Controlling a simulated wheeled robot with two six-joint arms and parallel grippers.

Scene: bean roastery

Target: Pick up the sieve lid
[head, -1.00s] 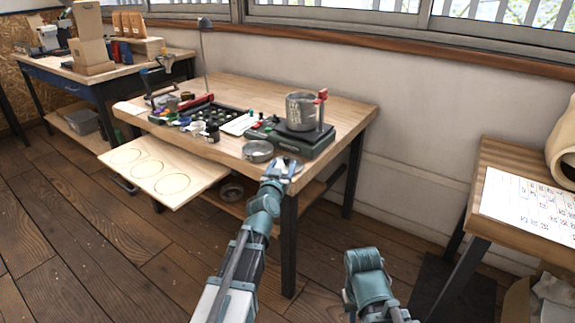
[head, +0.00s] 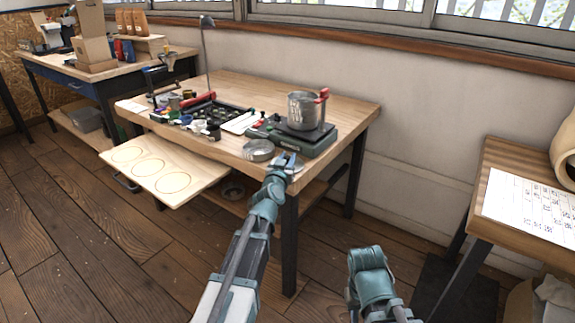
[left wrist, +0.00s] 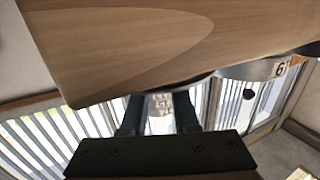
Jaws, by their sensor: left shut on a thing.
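The sieve lid (head: 298,168) is a thin grey disc at the front right corner of the workbench, mostly hidden by my left gripper (head: 288,160). My left gripper is shut on its edge. In the left wrist view the lid (left wrist: 190,83) shows only as a dark, thin edge between the fingers (left wrist: 157,115), close to the wooden tabletop. I cannot tell whether it is clear of the bench. A round metal sieve (head: 258,150) sits just left of the gripper; a metal ring marked 6 (left wrist: 255,70) shows in the left wrist view. My right gripper's fingers are out of view.
The workbench (head: 340,95) holds a green scale (head: 290,140) with a metal pot (head: 303,110) behind the gripper, and a dark tray (head: 213,112). A pull-out board (head: 205,172) with ring outlines juts out at left. Another table (head: 530,165) stands right.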

